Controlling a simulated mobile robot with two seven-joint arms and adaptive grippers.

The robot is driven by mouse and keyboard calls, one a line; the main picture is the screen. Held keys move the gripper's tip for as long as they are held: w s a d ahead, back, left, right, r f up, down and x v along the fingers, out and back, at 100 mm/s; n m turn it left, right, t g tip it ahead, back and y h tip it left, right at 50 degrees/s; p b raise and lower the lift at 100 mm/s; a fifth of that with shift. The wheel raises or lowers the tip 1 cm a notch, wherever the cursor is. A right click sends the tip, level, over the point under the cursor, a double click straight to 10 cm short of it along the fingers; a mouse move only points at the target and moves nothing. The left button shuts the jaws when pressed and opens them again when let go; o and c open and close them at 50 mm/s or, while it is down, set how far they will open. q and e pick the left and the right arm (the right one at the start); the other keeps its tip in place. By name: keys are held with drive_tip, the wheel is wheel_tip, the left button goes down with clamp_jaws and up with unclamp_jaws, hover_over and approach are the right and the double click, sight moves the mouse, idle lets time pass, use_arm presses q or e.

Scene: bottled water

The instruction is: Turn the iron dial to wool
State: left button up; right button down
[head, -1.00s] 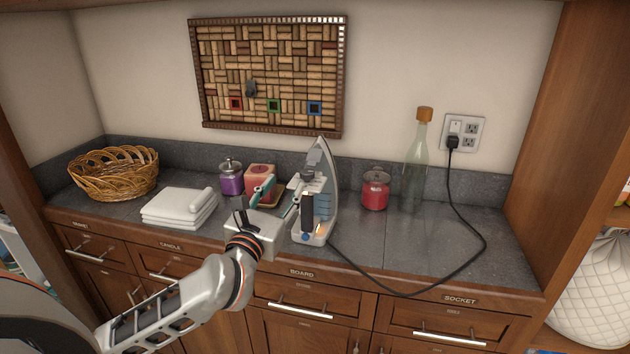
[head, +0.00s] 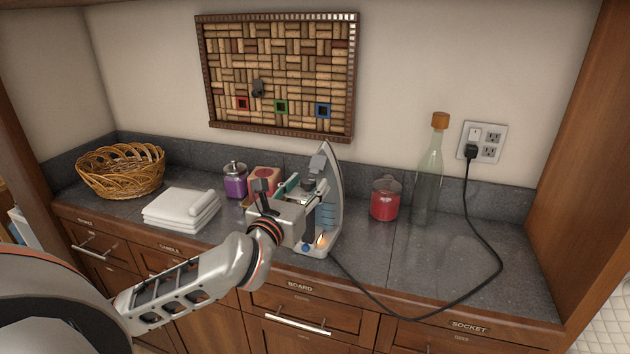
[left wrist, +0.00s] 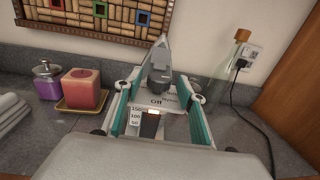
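The iron (head: 331,222) stands upright on the counter, its tip pointing up. In the left wrist view its grey dial (left wrist: 160,85) sits on a white face, with an "Off" label just below it. The other dial labels are too small or hidden to read, and I cannot tell the dial's exact setting. My left gripper (left wrist: 158,78) is open, with one teal finger on each side of the dial. Contact with the dial is not clear. In the head view the left gripper (head: 304,186) is at the iron's left side and partly hides it. My right gripper is not in view.
A pink candle (left wrist: 82,90) and a purple jar (head: 235,182) stand left of the iron, with folded towels (head: 181,211) and a basket (head: 121,172) farther left. A red jar (head: 385,200) and a glass bottle (head: 428,175) stand right. The black cord (head: 494,250) runs to the socket (head: 482,143).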

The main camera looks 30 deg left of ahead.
use_arm(q)
drive_tip(key=shift+w, duration=0.15)
drive_tip(key=shift+r, duration=0.1)
drive_tip(key=shift+s+a, duration=0.1)
drive_tip(key=shift+s, duration=0.1)
drive_tip(key=c, duration=1.1)
drive_tip(key=shift+c, duration=0.2)
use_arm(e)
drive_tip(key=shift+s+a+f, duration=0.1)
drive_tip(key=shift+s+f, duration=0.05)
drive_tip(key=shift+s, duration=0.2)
use_arm(q)
drive_tip(key=shift+y, duration=0.3)
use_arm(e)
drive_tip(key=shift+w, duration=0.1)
